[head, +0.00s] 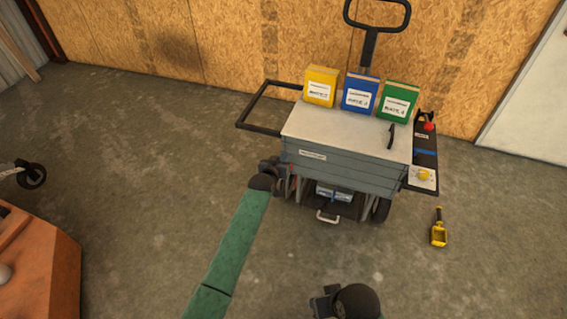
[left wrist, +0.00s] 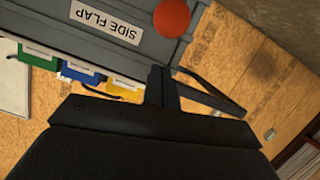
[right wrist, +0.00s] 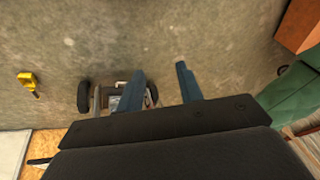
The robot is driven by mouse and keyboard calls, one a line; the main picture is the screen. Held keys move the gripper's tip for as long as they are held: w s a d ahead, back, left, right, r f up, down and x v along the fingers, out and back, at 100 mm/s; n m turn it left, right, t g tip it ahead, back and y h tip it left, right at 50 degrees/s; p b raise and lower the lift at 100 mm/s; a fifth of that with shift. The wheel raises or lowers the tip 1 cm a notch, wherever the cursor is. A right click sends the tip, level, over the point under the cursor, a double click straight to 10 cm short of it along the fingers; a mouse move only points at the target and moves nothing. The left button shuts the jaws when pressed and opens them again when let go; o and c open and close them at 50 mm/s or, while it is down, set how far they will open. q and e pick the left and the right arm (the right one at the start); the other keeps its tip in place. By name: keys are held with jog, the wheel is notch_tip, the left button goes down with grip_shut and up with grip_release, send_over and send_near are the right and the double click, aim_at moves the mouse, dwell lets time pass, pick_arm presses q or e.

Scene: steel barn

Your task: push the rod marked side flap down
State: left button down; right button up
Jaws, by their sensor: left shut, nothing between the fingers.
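In the left wrist view a white label (left wrist: 105,25) reading SIDE FLAP sits on the grey cart panel (left wrist: 60,12). A red ball knob (left wrist: 172,17) shows beside the label; its rod is not clear to me, and in the head view my left gripper seems to hide it. My left gripper (head: 277,166) is at the left front corner of the grey cart (head: 345,165). Its fingers (left wrist: 162,86) are shut and empty, just below the knob in the left wrist view; I cannot tell whether they touch anything. My right gripper (head: 325,302) is low in front of the cart; its fingers (right wrist: 158,95) are apart and empty.
A black frame (head: 262,98) sticks out from the cart's left side. Yellow (head: 320,84), blue (head: 361,92) and green (head: 397,101) boxes stand on top. A right shelf (head: 426,155) carries another red knob. A yellow tool (head: 438,235) lies on the floor.

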pick_arm(q)
jog(key=shift+s+d+f, duration=0.1)
jog(key=shift+f, duration=0.55)
jog(key=shift+s+d+f, duration=0.1)
jog(key=shift+f, duration=0.5)
pick_arm(e)
jog(key=shift+d+r, duration=0.35)
